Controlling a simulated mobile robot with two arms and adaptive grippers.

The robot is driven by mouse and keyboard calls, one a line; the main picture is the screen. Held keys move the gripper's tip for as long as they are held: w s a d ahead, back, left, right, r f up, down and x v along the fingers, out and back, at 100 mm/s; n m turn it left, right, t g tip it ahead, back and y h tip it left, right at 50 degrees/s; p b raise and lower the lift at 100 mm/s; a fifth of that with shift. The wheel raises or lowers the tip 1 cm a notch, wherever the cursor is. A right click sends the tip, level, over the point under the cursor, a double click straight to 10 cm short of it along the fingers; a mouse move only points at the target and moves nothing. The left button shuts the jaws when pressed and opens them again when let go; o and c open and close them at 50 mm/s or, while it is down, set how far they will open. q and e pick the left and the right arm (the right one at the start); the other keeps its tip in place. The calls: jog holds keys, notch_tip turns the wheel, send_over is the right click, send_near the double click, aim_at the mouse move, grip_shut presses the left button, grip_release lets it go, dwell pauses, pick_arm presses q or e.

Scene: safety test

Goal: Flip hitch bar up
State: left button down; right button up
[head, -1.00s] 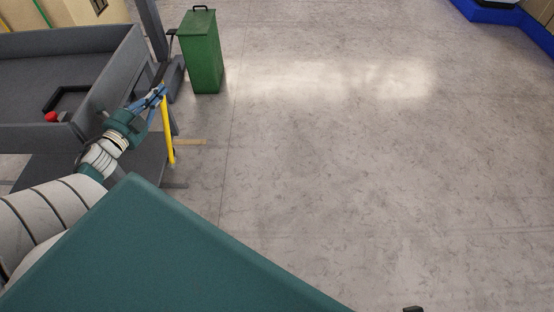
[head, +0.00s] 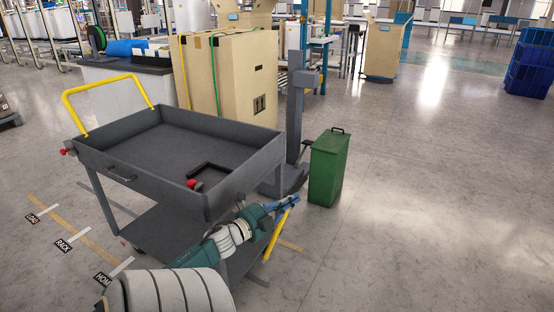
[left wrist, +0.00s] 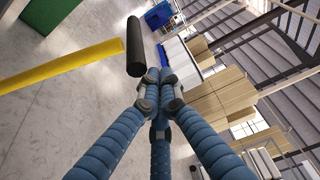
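The hitch bar is a yellow bar (head: 277,238) at the near right end of a grey cart (head: 232,182). In the head view it slants downward from near my left fingertips toward the floor. My left gripper (head: 296,200) is at the bar's upper end. In the left wrist view the yellow bar (left wrist: 65,70) lies left of the fingers, with a black cylinder (left wrist: 134,48) close beside the fingertips. The blue fingers (left wrist: 158,76) converge with nothing visible between them. Whether they touch the cylinder or bar is unclear. My right gripper is not in view.
A green bin (head: 328,168) stands on the floor just right of the gripper, near a grey post (head: 298,105). The cart has a yellow push handle (head: 108,82) and red knobs (head: 194,184). Open floor (head: 430,220) lies to the right.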

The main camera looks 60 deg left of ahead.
pick_arm(q)
jog(key=p+v, duration=0.1)
jog(key=v, duration=0.9)
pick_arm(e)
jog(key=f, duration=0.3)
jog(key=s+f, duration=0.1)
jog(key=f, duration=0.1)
pick_arm(q)
jog(key=shift+r, duration=0.15)
